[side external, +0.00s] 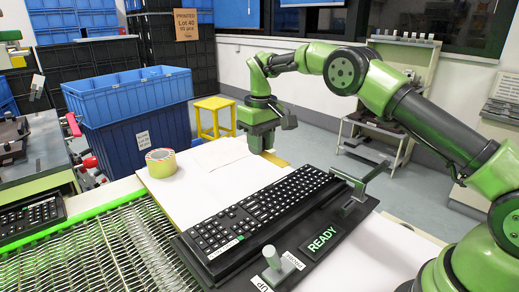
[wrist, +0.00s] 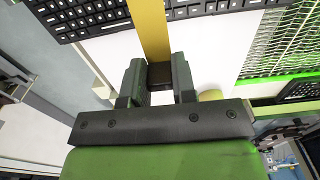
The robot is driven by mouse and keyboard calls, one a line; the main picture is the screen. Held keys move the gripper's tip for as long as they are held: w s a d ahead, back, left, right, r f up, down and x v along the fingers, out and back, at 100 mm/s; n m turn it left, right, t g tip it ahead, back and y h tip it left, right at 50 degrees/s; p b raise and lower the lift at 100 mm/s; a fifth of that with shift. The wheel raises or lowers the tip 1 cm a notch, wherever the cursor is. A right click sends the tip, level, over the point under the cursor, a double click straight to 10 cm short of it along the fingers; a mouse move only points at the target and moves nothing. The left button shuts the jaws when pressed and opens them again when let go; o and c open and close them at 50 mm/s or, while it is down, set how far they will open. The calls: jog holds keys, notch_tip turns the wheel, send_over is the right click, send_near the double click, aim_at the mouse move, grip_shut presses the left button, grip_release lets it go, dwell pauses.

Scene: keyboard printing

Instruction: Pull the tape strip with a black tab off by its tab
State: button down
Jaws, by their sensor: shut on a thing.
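A yellow tape strip (wrist: 152,28) runs from the top edge of the wrist view down across the black keyboard (wrist: 215,6). Its black tab (wrist: 160,74) sits between the two dark fingers of my gripper (wrist: 158,84), which is shut on it. In the side view, my gripper (side external: 264,148) points down just behind the far edge of the keyboard (side external: 265,210). A short piece of the yellow strip (side external: 275,159) shows beside the fingers there; the tab is hidden. I cannot tell how much of the strip touches the keyboard.
The keyboard lies on a black fixture with a READY display (side external: 322,239), a grey lever (side external: 272,258) and a metal clamp (side external: 358,190). A tape roll (side external: 161,163) stands on the table at left. A wire mesh conveyor (side external: 120,250) borders the front left.

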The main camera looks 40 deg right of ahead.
aim_at(265, 154)
jog(key=shift+s+r, duration=0.25)
jog(key=shift+r, duration=0.9)
jog(key=shift+s+r, duration=0.25)
jog(key=shift+r, duration=0.95)
jog(key=shift+s+r, duration=0.25)
jog(key=shift+r, duration=0.9)
